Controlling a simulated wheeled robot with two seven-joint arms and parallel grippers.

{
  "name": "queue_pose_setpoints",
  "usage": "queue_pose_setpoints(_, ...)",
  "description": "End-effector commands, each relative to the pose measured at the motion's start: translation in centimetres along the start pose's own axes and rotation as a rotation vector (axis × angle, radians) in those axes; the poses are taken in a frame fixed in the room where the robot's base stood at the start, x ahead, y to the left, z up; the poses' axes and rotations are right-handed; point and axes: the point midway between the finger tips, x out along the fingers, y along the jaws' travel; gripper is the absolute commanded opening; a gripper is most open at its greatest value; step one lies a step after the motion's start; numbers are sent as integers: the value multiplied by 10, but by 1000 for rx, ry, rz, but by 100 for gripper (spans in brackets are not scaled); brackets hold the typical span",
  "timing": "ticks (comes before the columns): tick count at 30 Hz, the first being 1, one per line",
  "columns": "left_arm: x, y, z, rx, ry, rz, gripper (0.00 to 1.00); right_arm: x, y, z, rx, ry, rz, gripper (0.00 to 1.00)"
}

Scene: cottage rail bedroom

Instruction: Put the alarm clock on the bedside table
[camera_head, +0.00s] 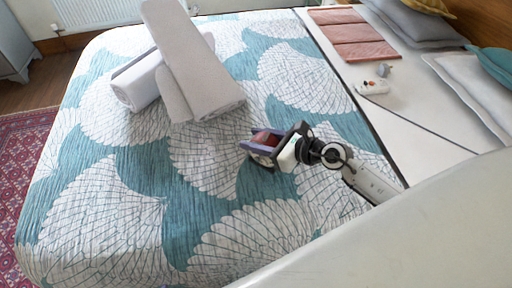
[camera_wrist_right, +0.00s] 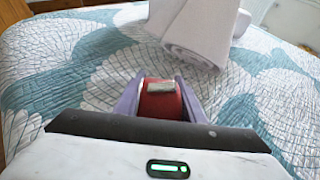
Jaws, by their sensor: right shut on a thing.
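My right gripper (camera_head: 262,145) reaches over the bed from the right in the head view. Its purple fingers are shut on a small red thing with a grey patch, which I take for the alarm clock (camera_head: 266,138). The red clock (camera_wrist_right: 161,103) also shows between the fingers in the wrist view. It is over the patterned cover, and I cannot tell whether it touches it. No clear bedside table shows. My left gripper is not in view.
Rolled towels (camera_head: 200,65) lie on the teal and white bed cover (camera_head: 110,205). Folded pink cloths (camera_head: 350,35), a small white item (camera_head: 372,87) and pillows (camera_head: 475,85) are at upper right. A grey-blue cabinet (camera_head: 12,45) stands at upper left beside the floor and red rug.

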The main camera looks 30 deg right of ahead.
Motion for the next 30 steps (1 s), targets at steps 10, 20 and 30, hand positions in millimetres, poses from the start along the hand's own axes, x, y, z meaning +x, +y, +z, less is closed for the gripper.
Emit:
queue_pose_setpoints(10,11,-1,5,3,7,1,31,11,0,-23,0,-5,-1,0)
queue_pose_setpoints(20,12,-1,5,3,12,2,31,12,0,-28,0,1,1,43)
queue_pose_setpoints(30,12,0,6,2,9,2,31,12,1,-28,0,1,1,55)
